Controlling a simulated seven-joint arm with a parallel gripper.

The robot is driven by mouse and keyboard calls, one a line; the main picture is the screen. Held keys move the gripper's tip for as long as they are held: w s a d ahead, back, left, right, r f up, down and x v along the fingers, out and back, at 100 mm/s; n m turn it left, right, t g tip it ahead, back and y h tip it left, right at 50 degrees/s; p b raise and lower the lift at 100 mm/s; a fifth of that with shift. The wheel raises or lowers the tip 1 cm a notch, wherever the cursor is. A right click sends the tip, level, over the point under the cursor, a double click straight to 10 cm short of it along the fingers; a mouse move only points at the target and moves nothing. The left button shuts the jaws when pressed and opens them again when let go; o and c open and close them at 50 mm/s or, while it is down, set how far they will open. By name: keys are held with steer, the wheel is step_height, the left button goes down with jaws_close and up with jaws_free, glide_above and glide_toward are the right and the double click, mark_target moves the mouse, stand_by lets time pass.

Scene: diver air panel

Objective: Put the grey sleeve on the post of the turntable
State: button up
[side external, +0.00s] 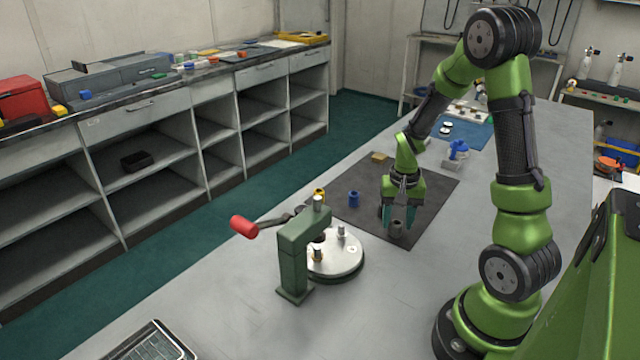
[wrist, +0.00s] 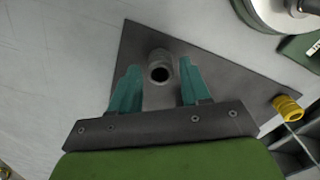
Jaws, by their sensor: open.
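The grey sleeve (side external: 396,229) stands upright on the dark mat near its front edge; in the wrist view the sleeve (wrist: 160,66) shows its dark bore. My gripper (side external: 393,216) is open, with its teal fingers (wrist: 158,85) pointing at the sleeve. In the wrist view the sleeve lies between the two fingertips or just beyond them, with gaps at both sides. The turntable (side external: 340,262) is a pale round disc with short metal posts (side external: 341,233), left of the mat. Its rim also shows in the wrist view (wrist: 262,14). Which post is meant I cannot tell.
A green press (side external: 291,262) with a red-handled lever (side external: 244,227) overhangs the turntable. A blue sleeve (side external: 354,199) and a yellow sleeve (side external: 320,196) stand near the dark mat (side external: 435,195). A blue-topped item (side external: 457,151) stands behind my gripper. The table front is mostly clear.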

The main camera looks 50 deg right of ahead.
steer(key=shift+c, duration=0.5)
steer(key=c, duration=0.7)
steer(key=shift+r, duration=1.9)
steer(key=w+a+r+n, duration=0.6)
steer(key=w+a+r, duration=0.3)
steer(key=a, duration=0.2)
steer(key=shift+s+a+f, duration=0.1)
steer(key=shift+f, duration=1.4)
steer(key=shift+s+f, duration=0.1)
steer(key=shift+f, duration=1.35)
